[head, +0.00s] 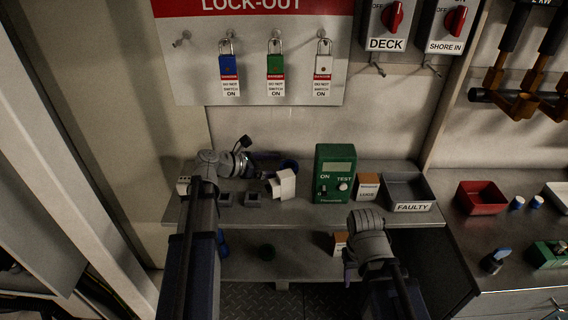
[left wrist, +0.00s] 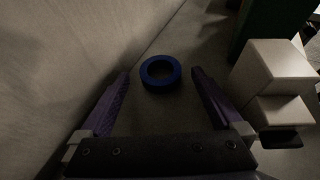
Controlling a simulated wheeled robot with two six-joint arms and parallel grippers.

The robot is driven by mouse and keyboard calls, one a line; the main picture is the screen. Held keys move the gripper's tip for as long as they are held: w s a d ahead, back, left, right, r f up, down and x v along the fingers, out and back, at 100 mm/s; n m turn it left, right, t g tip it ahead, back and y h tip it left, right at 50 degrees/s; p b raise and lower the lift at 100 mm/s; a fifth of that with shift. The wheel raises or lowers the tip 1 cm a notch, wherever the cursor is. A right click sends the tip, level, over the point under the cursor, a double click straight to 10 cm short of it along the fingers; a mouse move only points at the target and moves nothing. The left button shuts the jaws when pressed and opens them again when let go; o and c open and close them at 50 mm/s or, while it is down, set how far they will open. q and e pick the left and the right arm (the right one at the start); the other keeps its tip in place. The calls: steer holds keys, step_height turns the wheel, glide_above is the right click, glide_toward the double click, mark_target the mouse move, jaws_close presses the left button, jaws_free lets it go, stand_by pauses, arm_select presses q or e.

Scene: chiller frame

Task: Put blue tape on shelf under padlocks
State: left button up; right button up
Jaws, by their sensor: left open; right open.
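The blue tape (left wrist: 147,76) is a ring lying flat on the grey shelf (head: 300,212) below the padlocks, close to the back wall. My left gripper (left wrist: 160,74) is open, with one fingertip on each side of the tape and visible gaps to it. In the head view the left gripper (head: 268,163) reaches over the shelf's back left and partly hides the tape. Blue (head: 229,68), green (head: 275,68) and white (head: 323,68) padlocks hang on the lock-out board above. My right gripper (head: 358,268) is open and empty in front of the shelf; its fingertips are hard to see.
A white block (head: 281,184) stands right of the left gripper. A green tester (head: 334,174), small box (head: 367,187) and FAULTY tray (head: 410,207) fill the shelf's right side. A red bin (head: 482,198) is on the right counter.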

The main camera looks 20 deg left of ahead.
arm_select(q)
steer(key=p+v, duration=0.2)
steer(key=v, duration=0.6)
steer(key=shift+r+p, duration=0.2)
steer(key=shift+p, duration=0.1)
steer(key=shift+s+a+r, duration=0.15)
steer(key=shift+s+a, duration=0.25)
steer(key=shift+s, duration=0.05)
steer(key=shift+r, duration=0.1)
